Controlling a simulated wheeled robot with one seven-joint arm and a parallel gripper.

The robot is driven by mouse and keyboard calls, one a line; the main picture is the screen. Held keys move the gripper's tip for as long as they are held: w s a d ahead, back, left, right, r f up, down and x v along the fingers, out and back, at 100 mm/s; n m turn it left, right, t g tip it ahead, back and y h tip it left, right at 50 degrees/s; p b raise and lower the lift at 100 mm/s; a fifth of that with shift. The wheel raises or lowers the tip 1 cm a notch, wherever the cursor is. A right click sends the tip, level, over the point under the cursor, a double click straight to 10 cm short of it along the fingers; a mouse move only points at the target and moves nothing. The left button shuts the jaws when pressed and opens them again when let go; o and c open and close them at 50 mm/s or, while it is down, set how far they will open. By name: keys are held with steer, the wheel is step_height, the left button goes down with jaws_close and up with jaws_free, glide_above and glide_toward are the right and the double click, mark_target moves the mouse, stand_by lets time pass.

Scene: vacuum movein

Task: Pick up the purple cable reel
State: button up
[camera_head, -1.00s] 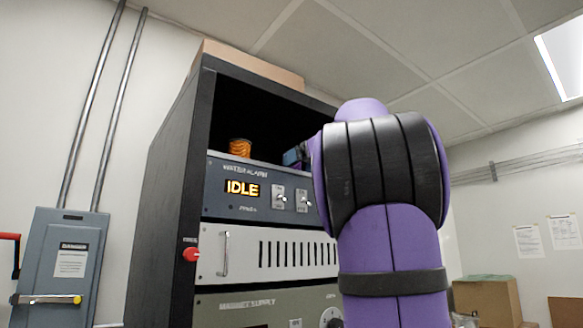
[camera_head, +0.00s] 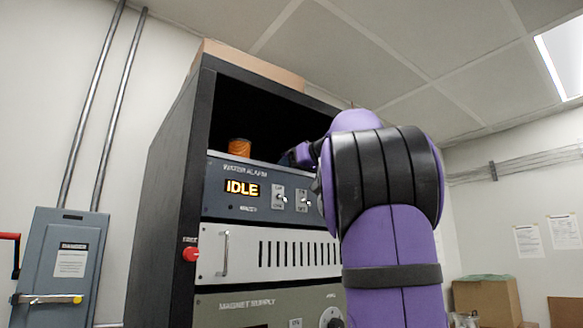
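I cannot make out a purple cable reel; my own purple-sleeved arm covers the right part of the rack's open top bay, and the reel may be hidden there. An orange reel (camera_head: 239,148) stands on top of the upper instrument panel, at the left of the bay. The end of my arm, with a small dark bluish part of my gripper (camera_head: 290,158), reaches into the bay to the right of the orange reel and apart from it. My fingers are too small, dark and covered to tell whether they are open or hold anything.
The black rack (camera_head: 165,190) has side walls and a top around the bay. Below are a panel reading IDLE (camera_head: 241,189) with switches, and a white panel with a handle. A red knob (camera_head: 190,254) sticks out on the left. Cardboard boxes (camera_head: 487,300) stand at the right.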

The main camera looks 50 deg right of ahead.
steer(key=shift+r, duration=0.1)
steer(key=shift+r, duration=1.75)
steer(key=s+a, duration=0.1)
steer(key=s, duration=4.4)
steer(key=shift+a, duration=0.4)
